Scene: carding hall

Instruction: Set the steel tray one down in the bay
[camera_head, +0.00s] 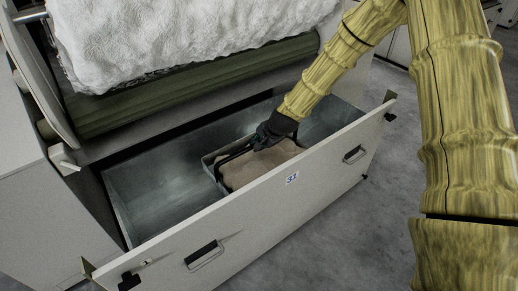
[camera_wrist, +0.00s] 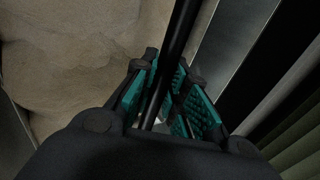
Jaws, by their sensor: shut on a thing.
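The steel tray (camera_head: 217,176) is a small grey metal tray with a lumpy tan load (camera_head: 262,165) and a black bar handle (camera_head: 236,153). It is inside the open drawer, right of its middle; I cannot tell whether it touches the floor. My gripper (camera_head: 262,141) is shut on the handle. In the wrist view, the teal pads of my gripper (camera_wrist: 172,100) close around the black handle (camera_wrist: 180,45), with the tan load (camera_wrist: 70,60) to the left. The drawer, seemingly the bay (camera_head: 160,196), has bare metal to the left of the tray.
The drawer's pale front (camera_head: 225,228) has two handles and a blue "31" label. Above the drawer's back are a dark green roller (camera_head: 190,85) and white fleece (camera_head: 180,35). Grey floor (camera_head: 375,190) is clear to the right.

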